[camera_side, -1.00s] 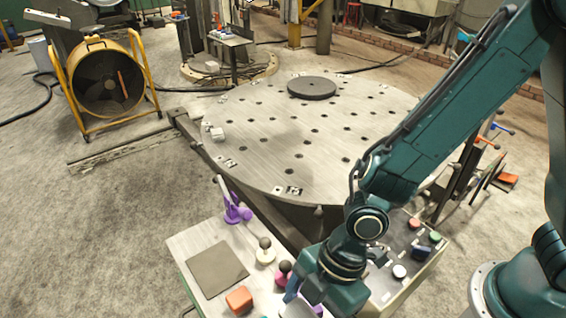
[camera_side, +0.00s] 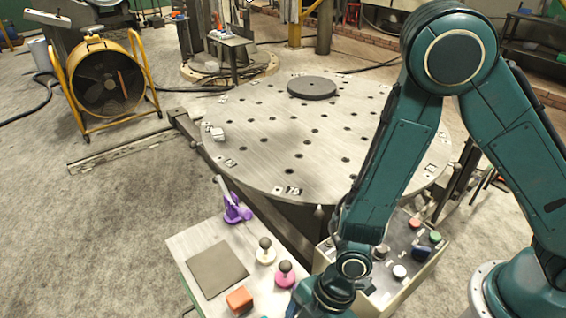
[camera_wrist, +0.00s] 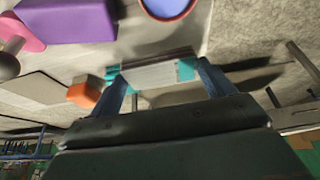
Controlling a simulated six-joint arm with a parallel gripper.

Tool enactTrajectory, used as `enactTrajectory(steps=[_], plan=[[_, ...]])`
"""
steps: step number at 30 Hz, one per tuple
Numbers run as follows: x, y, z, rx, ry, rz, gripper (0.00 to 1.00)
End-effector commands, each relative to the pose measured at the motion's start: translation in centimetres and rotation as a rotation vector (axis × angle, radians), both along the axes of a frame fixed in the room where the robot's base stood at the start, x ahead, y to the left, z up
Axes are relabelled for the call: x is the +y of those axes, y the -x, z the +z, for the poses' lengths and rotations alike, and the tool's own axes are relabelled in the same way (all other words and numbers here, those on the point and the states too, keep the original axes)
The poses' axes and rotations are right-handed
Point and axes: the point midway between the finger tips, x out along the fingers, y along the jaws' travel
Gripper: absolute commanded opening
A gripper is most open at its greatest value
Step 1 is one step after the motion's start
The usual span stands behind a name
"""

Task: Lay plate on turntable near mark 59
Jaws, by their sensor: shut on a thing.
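The plate (camera_wrist: 158,74), a flat pale grey metal piece, sits between the two blue fingers of my gripper (camera_wrist: 160,84) in the wrist view. The fingers are shut on it. In the side view my gripper and the plate are hidden behind my wrist or below the picture edge, at the front worktable. The turntable (camera_side: 262,140) is a large round grey disc with many holes, behind the worktable and well away from my gripper. White mark labels lie along its rim, one at the near edge (camera_side: 293,190). I cannot read a 59 on any of them.
A dark round disc (camera_side: 312,87) lies on the turntable. The worktable holds a dark mat (camera_side: 217,269), an orange block (camera_side: 239,299), knobbed pieces in white (camera_side: 265,257) and pink (camera_side: 285,275), and a purple clamp (camera_side: 235,212). A button panel (camera_side: 408,248) stands right of it.

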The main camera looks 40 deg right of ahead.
Motion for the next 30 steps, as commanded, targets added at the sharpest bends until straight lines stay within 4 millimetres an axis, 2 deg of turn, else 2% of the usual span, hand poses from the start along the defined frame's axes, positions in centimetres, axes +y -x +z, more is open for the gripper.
enactTrajectory(steps=[7, 19, 30], plan=[[0.0, 0.0, -0.5, 0.001, -0.001, 0.0, 0.42], [0.0, 0.0, -3.5, 0.001, -0.001, -0.001, 0.42], [0.0, 0.0, -3.8, -0.001, -0.002, 0.0, 0.42]])
